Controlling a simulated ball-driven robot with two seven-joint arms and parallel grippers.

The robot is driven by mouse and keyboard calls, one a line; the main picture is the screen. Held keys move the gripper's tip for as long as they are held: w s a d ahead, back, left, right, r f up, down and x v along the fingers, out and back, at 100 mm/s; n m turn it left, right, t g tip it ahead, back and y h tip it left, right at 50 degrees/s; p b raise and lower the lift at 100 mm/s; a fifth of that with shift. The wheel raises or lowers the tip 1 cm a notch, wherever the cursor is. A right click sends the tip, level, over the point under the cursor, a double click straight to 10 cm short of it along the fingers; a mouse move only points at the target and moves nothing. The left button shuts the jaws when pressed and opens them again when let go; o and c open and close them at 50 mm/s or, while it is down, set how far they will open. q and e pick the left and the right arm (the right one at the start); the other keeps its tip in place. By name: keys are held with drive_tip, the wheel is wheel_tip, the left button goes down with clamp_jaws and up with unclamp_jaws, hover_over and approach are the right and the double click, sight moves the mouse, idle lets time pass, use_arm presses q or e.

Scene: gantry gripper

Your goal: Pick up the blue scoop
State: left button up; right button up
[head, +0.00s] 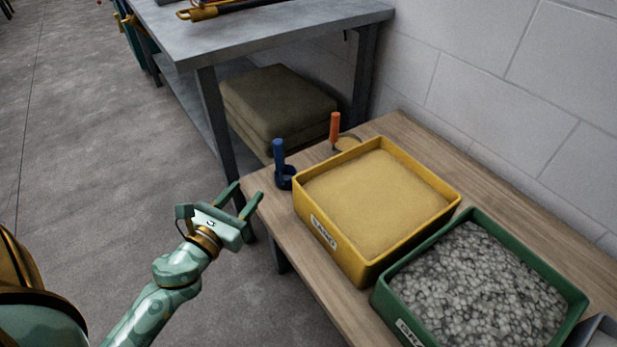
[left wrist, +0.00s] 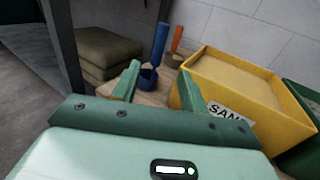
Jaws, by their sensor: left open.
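The blue scoop (head: 281,165) stands on the wooden table at its far left end, with its handle pointing up, beside the yellow bin. My left gripper (head: 244,195) is open and empty, to the left of the scoop and short of the table edge. In the left wrist view the blue scoop (left wrist: 157,55) shows between and beyond the two open fingers (left wrist: 157,78), apart from them. Part of its cup is close to the bin's corner in the picture. My right gripper is not in view.
A yellow bin (head: 345,262) of sand and a green bin (head: 384,302) of gravel stand on the wooden table (head: 270,218). An orange-handled tool (head: 335,127) stands behind the scoop. A grey workbench (head: 250,40) with folded olive padding (head: 275,100) beneath is behind.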

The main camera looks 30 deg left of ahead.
use_arm(q)
approach(277, 158)
drive_tip(key=w, duration=0.3)
drive_tip(key=w+a, duration=0.1)
drive_tip(key=w, duration=0.1)
drive_tip(key=shift+w+r, duration=0.1)
drive_tip(key=shift+r, duration=0.05)
drive_tip(key=shift+w, duration=0.3)
drive_tip(key=w, duration=0.1)
drive_tip(key=w+b, duration=0.1)
drive_tip(key=w, duration=0.2)
drive_tip(key=shift+w+a+f+b, duration=0.2)
drive_tip(key=shift+w+f+b, duration=0.1)
drive_tip(key=shift+w+b, duration=0.1)
drive_tip(key=shift+w+r, duration=0.1)
drive_tip(key=shift+w, duration=0.15)
clamp_jaws()
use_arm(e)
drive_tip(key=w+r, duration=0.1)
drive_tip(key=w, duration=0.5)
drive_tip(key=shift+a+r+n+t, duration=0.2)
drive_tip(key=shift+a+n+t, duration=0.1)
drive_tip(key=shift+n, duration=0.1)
use_arm(q)
drive_tip(key=shift+r, duration=0.15)
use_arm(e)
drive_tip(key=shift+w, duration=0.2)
